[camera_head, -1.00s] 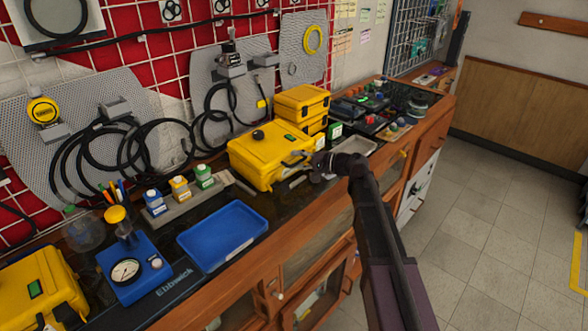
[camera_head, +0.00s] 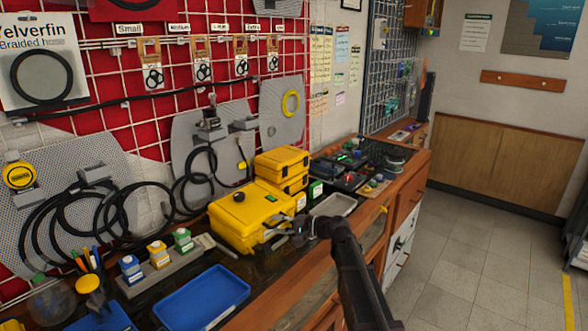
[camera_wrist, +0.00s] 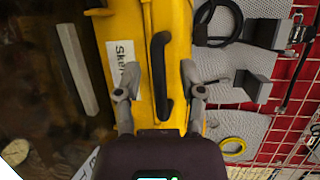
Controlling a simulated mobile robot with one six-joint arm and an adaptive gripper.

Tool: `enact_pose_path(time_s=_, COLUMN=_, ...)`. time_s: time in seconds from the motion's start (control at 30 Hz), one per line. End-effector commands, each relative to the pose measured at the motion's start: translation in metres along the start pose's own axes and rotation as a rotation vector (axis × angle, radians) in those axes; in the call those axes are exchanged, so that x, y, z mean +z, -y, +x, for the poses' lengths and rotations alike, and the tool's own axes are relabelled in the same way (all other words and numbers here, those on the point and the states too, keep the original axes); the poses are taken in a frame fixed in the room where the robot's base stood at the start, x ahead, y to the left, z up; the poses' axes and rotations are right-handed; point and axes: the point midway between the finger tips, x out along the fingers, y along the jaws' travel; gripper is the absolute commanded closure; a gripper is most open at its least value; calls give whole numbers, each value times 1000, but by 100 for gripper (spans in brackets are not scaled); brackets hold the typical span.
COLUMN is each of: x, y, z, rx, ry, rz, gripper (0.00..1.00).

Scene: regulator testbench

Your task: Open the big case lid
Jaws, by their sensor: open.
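The big yellow case (camera_head: 240,222) stands on the workbench with its lid closed and a black knob on top. In the wrist view its yellow front (camera_wrist: 120,40) fills the middle, with a black handle (camera_wrist: 161,75) and a white label. My gripper (camera_head: 298,232) is at the right front of the case. In the wrist view my gripper (camera_wrist: 160,85) is open, its two fingers on either side of the black handle. Whether the fingers touch the case I cannot tell.
Two smaller yellow cases (camera_head: 282,165) are stacked behind it. A blue tray (camera_head: 200,298) lies in front to the left. Small bottles (camera_head: 157,254) stand left of the case. A grey tray (camera_head: 334,205) is to the right. Black hoses (camera_head: 95,205) hang on the wall panel.

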Motion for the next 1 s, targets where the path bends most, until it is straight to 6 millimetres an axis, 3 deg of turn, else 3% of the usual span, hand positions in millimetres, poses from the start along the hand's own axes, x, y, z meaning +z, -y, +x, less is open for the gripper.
enact_pose_path(time_s=0.27, x=38, y=6, z=-12, rx=123, ry=40, rz=113, gripper=49)
enact_pose_path(time_s=0.47, x=58, y=-17, z=-35, rx=285, ry=43, rz=57, gripper=49)
enact_pose_path(time_s=0.77, x=93, y=-58, z=-96, rx=621, ry=61, rz=-100, gripper=49)
enact_pose_path(time_s=1.0, x=120, y=-84, z=-159, rx=908, ry=94, rz=-201, gripper=49)
